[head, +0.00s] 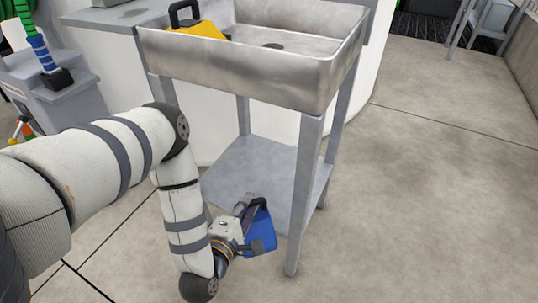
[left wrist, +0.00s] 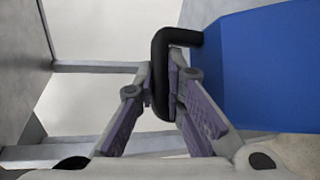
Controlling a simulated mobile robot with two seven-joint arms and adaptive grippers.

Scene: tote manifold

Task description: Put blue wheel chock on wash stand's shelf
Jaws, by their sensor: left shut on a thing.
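The blue wheel chock (head: 262,228) hangs in my left gripper (head: 249,222), near the front edge of the wash stand's low shelf (head: 262,168). In the left wrist view, the fingers of my left gripper (left wrist: 166,88) are shut on the chock's black handle (left wrist: 160,62), and its blue body (left wrist: 265,65) fills the right side. In the head view the chock overlaps the shelf's front edge; I cannot tell whether any of it is over the shelf. The visible shelf surface is bare. My right gripper is not in view.
The wash stand's metal basin (head: 235,75) is above the shelf, with a yellow object with a black handle (head: 198,27) inside. The front leg (head: 303,200) stands just right of the chock. Grey floor (head: 430,200) is clear to the right.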

